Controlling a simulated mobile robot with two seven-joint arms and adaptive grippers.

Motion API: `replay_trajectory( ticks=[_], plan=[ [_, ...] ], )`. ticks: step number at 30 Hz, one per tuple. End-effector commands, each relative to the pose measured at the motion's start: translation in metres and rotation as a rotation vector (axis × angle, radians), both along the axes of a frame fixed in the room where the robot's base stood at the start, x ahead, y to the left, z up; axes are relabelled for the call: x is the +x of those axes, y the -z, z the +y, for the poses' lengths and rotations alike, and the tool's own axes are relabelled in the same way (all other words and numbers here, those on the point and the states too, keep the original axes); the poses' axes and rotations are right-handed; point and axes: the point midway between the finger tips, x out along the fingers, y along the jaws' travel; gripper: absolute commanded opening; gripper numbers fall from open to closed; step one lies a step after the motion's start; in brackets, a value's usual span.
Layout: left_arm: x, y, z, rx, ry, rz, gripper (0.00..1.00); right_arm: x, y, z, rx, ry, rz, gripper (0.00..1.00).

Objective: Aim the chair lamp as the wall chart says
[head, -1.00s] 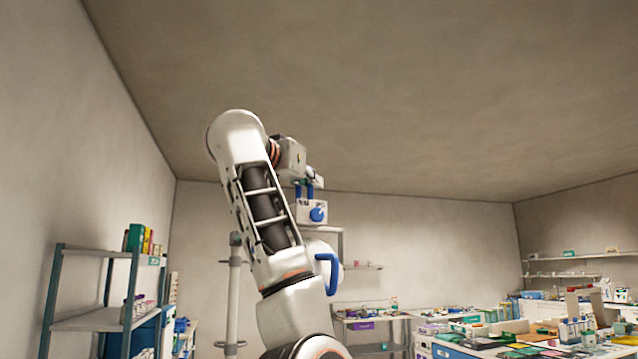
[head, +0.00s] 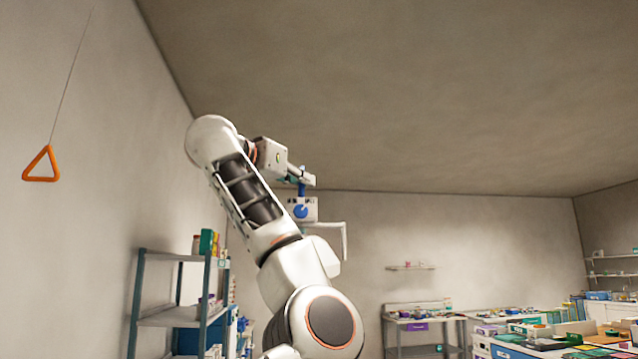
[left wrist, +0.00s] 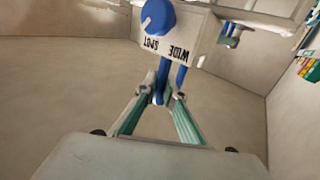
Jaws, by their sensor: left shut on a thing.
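The lamp head (head: 311,214) is a white box with a blue knob (head: 301,211) in the head view, left of centre. In the left wrist view the lamp head (left wrist: 205,38) shows upside down at the top, marked SPOT and WIDE. Its blue knob (left wrist: 160,14) has a white pointer mark, slanting to the picture's lower left. My left gripper (head: 305,181) is at the lamp head's top. In the left wrist view my left gripper (left wrist: 166,97) is shut on the lamp's blue handle (left wrist: 163,78). My right gripper and the wall chart are not in view.
An orange triangular pull (head: 42,166) hangs on a cord at the left. A grey shelf rack (head: 172,317) with boxes stands at the lower left. Benches with supplies (head: 425,313) line the back and right.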

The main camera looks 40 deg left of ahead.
Motion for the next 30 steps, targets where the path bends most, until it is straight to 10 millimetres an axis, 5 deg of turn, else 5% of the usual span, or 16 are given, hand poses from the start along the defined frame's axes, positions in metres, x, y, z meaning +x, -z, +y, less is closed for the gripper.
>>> replay_trajectory(
  ticks=[19, 21, 30],
  plan=[
    [-0.0121, -0.0016, 0.0122, 0.001, 0.0, -0.003, 0.0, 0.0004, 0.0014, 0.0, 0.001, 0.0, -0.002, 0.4],
    [-0.0121, -0.0016, 0.0122, 0.001, 0.0, -0.003, 0.25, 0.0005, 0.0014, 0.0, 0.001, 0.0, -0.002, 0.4],
    [-0.0115, -0.0007, 0.0123, 0.0, 0.0, -0.001, 0.26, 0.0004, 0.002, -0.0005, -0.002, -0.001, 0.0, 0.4]
  ],
)
